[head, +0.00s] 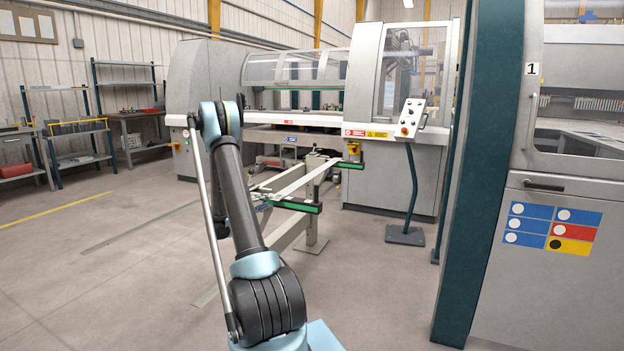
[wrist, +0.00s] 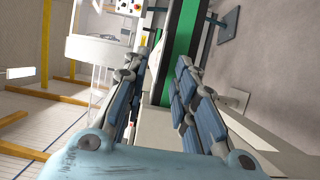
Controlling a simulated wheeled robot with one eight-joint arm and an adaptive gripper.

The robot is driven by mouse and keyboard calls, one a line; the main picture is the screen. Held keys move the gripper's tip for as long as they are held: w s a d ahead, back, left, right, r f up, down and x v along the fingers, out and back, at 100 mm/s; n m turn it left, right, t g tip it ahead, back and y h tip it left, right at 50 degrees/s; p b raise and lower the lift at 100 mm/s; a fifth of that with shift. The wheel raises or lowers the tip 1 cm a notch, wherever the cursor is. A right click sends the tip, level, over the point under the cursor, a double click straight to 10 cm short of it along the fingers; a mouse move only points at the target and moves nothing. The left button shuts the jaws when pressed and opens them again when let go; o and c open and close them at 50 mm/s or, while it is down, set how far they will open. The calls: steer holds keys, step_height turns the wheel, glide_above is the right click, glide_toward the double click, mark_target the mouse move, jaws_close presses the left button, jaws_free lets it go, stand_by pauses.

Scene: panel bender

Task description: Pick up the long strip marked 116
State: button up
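A long pale strip (head: 304,178) appears to lie along the top of a stand with green-edged supports (head: 300,205) in the head view. I cannot read a 116 mark in either view. In the wrist view my gripper (wrist: 164,60) is open, its two blue-padded fingers spread. A green band (wrist: 182,48) with dark edges runs beyond and between the fingertips. A pale grey surface (wrist: 156,122) shows between the fingers; I cannot tell whether it is the strip. Nothing is visibly held. In the head view my arm hides part of the stand's near side.
A panel bender (head: 380,160) stands behind the stand. A control pedestal (head: 410,185) stands to its right. A dark teal post (head: 468,180) and a machine cabinet (head: 560,260) fill the right side. Shelves (head: 75,135) stand at far left. The floor at left is mostly clear.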

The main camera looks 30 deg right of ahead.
steer(key=shift+x, duration=1)
jaws_close()
